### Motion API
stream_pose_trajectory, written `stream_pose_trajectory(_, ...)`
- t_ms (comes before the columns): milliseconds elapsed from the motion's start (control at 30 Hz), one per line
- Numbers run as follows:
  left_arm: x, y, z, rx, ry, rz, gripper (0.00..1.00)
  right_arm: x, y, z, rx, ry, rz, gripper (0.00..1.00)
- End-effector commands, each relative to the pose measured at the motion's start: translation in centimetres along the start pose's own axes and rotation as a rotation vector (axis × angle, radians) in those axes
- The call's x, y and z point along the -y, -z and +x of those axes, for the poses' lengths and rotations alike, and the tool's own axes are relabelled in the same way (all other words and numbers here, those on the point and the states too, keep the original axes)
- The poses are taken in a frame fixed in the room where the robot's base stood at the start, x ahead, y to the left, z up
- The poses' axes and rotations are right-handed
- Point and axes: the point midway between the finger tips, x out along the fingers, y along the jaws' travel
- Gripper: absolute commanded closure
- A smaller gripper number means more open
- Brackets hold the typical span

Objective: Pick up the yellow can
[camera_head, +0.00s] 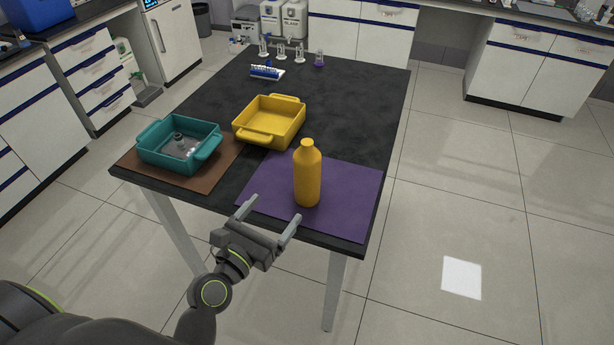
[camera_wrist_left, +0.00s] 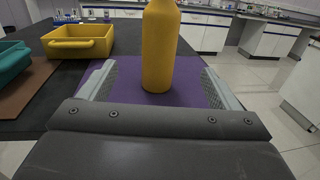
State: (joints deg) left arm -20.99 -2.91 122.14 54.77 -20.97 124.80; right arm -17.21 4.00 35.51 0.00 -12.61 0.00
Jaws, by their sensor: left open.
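The yellow can (camera_head: 307,178) is bottle-shaped with a narrow neck and stands upright on the purple mat (camera_head: 350,190) near the front of the black table. My left gripper (camera_head: 270,216) is open and empty at the table's front edge, a little in front and to the left of the can. In the left wrist view the can (camera_wrist_left: 160,50) stands ahead, between the lines of the two fingers (camera_wrist_left: 160,82), and its top is cut off by the frame. The can appears to be beyond the fingertips. My right gripper is not in view.
A yellow tray (camera_head: 262,138) stands behind and left of the can. A teal tray (camera_head: 150,150) with small items inside stands on a brown mat (camera_head: 137,172) at the left. A blue rack (camera_head: 266,71) and glassware (camera_head: 282,52) are at the far end. The table's right side is clear.

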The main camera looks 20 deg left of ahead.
Motion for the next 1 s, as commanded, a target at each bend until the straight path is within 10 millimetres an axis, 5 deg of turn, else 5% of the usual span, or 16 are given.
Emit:
stream_pose_trajectory(500,0.0,-0.3,9.4,0.004,0.001,-0.005,0.15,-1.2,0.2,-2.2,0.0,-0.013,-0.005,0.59)
stream_pose_trajectory(1000,0.0,0.8,14.4,0.002,0.002,-0.005,0.15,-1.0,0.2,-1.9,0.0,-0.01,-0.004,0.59)
